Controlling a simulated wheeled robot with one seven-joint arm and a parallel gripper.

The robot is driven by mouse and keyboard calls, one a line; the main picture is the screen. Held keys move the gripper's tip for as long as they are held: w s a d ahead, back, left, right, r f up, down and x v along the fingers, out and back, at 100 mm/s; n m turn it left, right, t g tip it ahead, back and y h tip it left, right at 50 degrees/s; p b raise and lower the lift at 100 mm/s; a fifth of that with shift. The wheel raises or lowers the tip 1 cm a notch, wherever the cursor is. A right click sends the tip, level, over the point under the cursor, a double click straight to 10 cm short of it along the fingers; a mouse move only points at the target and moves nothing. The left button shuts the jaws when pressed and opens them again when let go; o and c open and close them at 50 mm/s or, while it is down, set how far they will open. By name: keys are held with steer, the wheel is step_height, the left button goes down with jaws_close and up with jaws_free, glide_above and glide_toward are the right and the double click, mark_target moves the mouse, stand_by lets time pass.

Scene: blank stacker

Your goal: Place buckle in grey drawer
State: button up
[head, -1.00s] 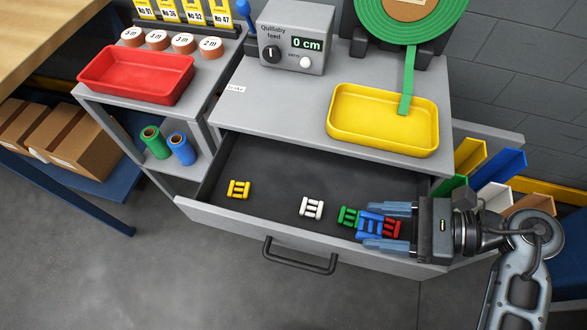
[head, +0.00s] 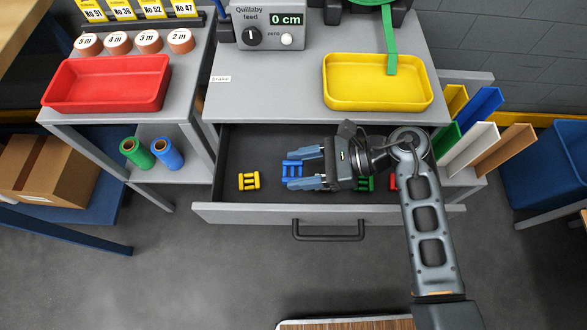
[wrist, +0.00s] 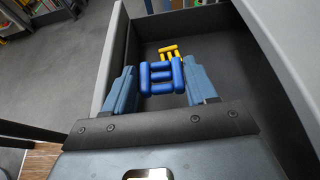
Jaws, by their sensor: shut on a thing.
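The grey drawer (head: 270,213) is pulled open below the worktop, with a dark floor inside. My gripper (head: 308,176) is over the drawer's opening and shut on a blue buckle (head: 291,170). In the wrist view the blue buckle (wrist: 163,90) sits between the two fingertips. A yellow buckle (head: 249,181) lies on the drawer floor to the left, apart from my gripper. A green buckle (head: 367,184) and a red buckle (head: 393,183) are partly hidden behind my arm. The white buckle is not visible now.
A yellow tray (head: 378,104) stands on the worktop above the drawer. A red tray (head: 107,108) is on the left shelf. Coloured panels (head: 481,108) stand at the right. The drawer's front wall and handle (head: 329,237) border the opening. The drawer's left part has free floor.

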mark_target(293, 174)
steer(key=shift+w+a+f, duration=0.6)
steer(key=shift+a+f, duration=0.2)
steer(key=shift+a, duration=0.05)
steer(key=shift+f, duration=1.85)
steer(key=shift+f, duration=0.15)
steer(key=shift+f+b, duration=0.3)
steer(key=shift+b, duration=0.1)
steer(key=shift+f, duration=0.2)
steer(key=o, duration=1)
steer(key=shift+s+f, duration=0.1)
steer(key=shift+s, duration=0.05)
